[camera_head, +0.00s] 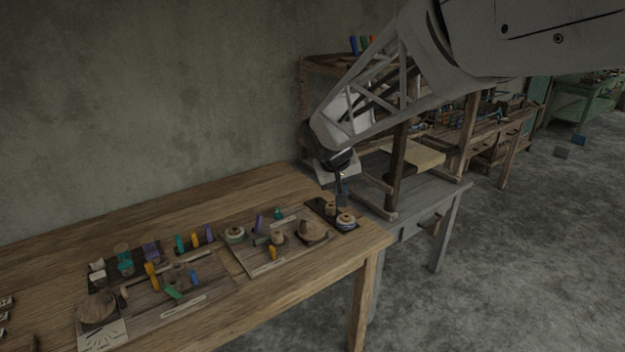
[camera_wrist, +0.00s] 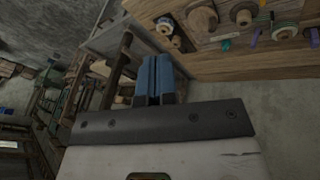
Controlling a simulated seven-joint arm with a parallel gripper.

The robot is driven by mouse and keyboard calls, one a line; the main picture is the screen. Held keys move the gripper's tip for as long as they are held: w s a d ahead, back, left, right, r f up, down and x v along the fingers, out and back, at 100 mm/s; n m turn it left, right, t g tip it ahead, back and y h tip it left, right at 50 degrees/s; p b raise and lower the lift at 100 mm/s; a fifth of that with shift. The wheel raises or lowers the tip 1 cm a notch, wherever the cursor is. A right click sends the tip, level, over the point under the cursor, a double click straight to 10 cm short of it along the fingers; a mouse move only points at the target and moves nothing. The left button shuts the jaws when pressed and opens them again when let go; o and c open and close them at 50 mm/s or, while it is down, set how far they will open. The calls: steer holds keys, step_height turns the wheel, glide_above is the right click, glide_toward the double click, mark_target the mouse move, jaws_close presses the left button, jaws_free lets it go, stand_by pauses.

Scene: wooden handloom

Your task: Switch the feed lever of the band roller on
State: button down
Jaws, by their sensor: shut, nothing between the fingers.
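My gripper (camera_head: 342,187) hangs above the far right end of the wooden workbench, beside the loom frame. In the wrist view its two blue fingers (camera_wrist: 155,80) are together with nothing between them. A dark base with small round spool-like parts (camera_head: 345,219) sits at the bench's right end, below my gripper and apart from it. It also shows in the wrist view (camera_wrist: 166,27). I cannot tell for sure which device is the band roller. Its feed lever is too small to pick out.
The wooden bench (camera_head: 210,205) carries boards with several coloured pegs, spools and a round wooden disc (camera_head: 97,310). The wooden loom frame (camera_head: 396,170) stands on a grey table (camera_head: 425,205) close to the right of my gripper. The bench's back strip is clear.

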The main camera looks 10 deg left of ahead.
steer(key=w+a+f+n, duration=0.1)
steer(key=w+a+f, duration=0.2)
steer(key=a, duration=0.8)
steer(key=w+a+f+n+t, duration=0.1)
steer(key=w+a+f, duration=0.3)
steer(key=a+f, duration=0.4)
steer(key=w+a+f+n+t+y, duration=0.1)
steer(key=w+a+f, duration=0.3)
steer(key=a, duration=1.1)
steer(key=shift+w+a+f+n, duration=0.15)
steer(key=shift+a+f+n, duration=0.15)
steer(key=shift+f+n, duration=0.35)
steer(key=shift+f, duration=0.2)
glide_toward(258, 223)
steer(key=w+a+f, duration=0.1)
steer(key=a+f, duration=0.2)
steer(key=a, duration=0.1)
steer(key=shift+w+d+f, duration=0.35)
steer(key=shift+w+d, duration=0.2)
steer(key=shift+w, duration=0.05)
steer(key=shift+w+d+f, duration=0.4)
steer(key=shift+w+d, duration=0.2)
steer(key=shift+w+d+f, duration=0.15)
steer(key=shift+w+d, duration=0.35)
steer(key=shift+w, duration=0.05)
